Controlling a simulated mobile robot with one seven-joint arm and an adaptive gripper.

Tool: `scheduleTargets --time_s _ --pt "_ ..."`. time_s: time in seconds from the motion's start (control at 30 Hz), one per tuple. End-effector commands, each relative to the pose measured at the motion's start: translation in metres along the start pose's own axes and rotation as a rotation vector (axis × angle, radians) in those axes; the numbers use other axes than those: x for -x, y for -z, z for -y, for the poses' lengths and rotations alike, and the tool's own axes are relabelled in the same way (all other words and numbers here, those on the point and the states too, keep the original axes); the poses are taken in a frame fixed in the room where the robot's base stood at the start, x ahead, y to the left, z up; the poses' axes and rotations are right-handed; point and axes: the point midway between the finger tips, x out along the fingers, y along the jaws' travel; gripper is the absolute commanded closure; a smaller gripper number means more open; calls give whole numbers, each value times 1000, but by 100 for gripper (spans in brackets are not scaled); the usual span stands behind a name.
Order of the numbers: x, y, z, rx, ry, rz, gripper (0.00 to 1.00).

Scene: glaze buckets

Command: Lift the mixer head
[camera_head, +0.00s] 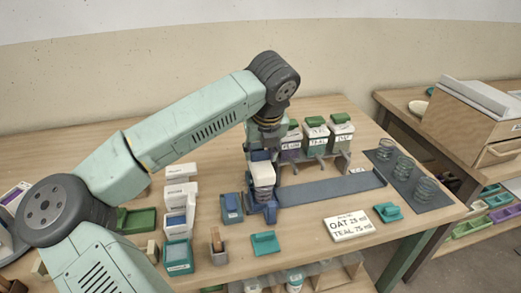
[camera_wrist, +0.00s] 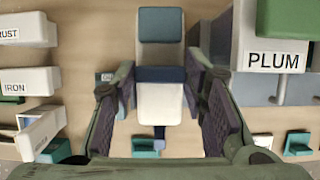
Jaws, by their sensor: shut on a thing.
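The mixer head (camera_head: 263,176) appears to be the white block with a dark blue part, upright on a dark blue base (camera_head: 262,207) on the bench. In the wrist view the white block (camera_wrist: 160,104) and its dark blue band lie between my fingers. My gripper (camera_head: 263,152) comes down on it from above and is shut on it. In the wrist view the gripper (camera_wrist: 157,80) has one finger on each side; the exact contact is hard to see. Whether the head has risen from its base cannot be told.
Lidded glaze buckets (camera_head: 315,135) stand on a rack just behind right, the PLUM one (camera_wrist: 275,55) close to my right finger. White labelled boxes (camera_head: 180,190) stand left. A blue strip (camera_head: 330,188) runs right toward glass jars (camera_head: 405,168). A label card (camera_head: 350,226) lies in front.

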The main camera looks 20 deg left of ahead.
Motion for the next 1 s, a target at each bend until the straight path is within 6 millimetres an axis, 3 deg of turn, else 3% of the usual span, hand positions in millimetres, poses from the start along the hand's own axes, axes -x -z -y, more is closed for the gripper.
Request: scheduleTargets --time_s 0.13,0.37,0.7,1.0 --pt "0 0 0 0 0 0 100" --pt "1 -1 0 0 0 1 100" --pt "54 -24 0 3 -2 6 100" --pt "62 -27 0 1 3 7 100"
